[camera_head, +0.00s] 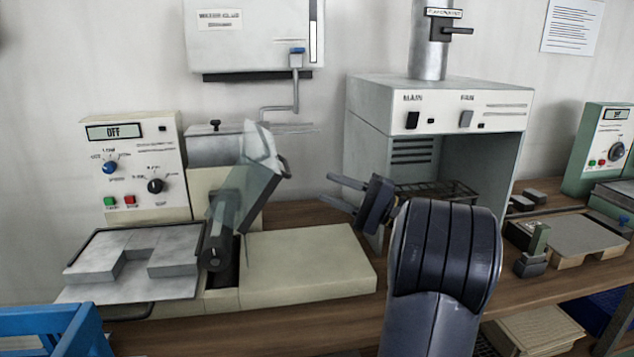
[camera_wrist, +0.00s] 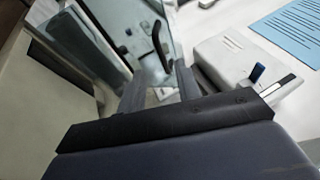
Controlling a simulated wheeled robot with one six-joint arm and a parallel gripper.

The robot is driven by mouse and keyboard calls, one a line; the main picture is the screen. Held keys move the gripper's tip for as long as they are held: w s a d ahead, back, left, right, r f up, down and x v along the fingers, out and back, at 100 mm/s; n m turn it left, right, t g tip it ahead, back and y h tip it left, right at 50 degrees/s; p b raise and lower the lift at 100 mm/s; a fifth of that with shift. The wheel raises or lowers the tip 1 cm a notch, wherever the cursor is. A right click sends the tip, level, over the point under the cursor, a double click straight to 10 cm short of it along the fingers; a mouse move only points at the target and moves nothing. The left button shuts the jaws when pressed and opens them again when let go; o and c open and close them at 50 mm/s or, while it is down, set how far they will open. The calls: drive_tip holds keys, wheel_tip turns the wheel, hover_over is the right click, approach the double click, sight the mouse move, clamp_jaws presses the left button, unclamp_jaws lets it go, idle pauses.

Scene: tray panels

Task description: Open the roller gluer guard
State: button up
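The roller gluer (camera_head: 310,262) stands on the bench at left, its panel (camera_head: 140,165) reading OFF. Its clear guard (camera_head: 240,185) is tilted steeply upward above the dark roller (camera_head: 215,248), with a dark handle (camera_head: 284,166) at its upper right edge. My gripper (camera_head: 332,190) is right of the guard, fingers pointing left towards it, apart and empty. In the wrist view the guard (camera_wrist: 125,30) and its black handle (camera_wrist: 160,45) are beyond the open fingers (camera_wrist: 160,88). I see no contact between fingers and handle.
A hooded cabinet (camera_head: 460,95) stands behind my gripper, with a wire rack (camera_head: 435,190) inside. A wall-mounted glue tank (camera_head: 255,40) hangs above the gluer. A metal tray (camera_head: 130,285) is at the gluer's front left, and a blue crate (camera_head: 55,330) is at lower left.

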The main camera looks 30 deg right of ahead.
drive_tip(key=shift+s+d+f, duration=0.1)
drive_tip(key=shift+s+d, duration=0.05)
drive_tip(key=shift+s, duration=0.05)
drive_tip(key=shift+s+d+m+t+h+p, duration=0.3)
drive_tip(key=shift+m+t+p, duration=0.1)
drive_tip(key=shift+t+p, duration=0.1)
drive_tip(key=shift+c, duration=1.4)
drive_tip(key=s+m+t+h+p, duration=0.1)
drive_tip(key=s+d+f+m+t+h+p, duration=0.1)
drive_tip(key=m+h, duration=0.1)
drive_tip(key=s+f+m+t+h+p, duration=0.1)
drive_tip(key=s+m+h+p, duration=0.1)
drive_tip(key=shift+d, duration=0.2)
clamp_jaws()
drive_tip(key=w+a+r+h+p, duration=0.1)
drive_tip(key=w+a+r, duration=0.2)
drive_tip(key=w+a, duration=0.3)
drive_tip(key=w, duration=0.3)
drive_tip(key=shift+w+a+r+m+t+h+p, duration=0.3)
drive_tip(key=shift+w+a+r, duration=0.05)
drive_tip(key=shift+a, duration=0.05)
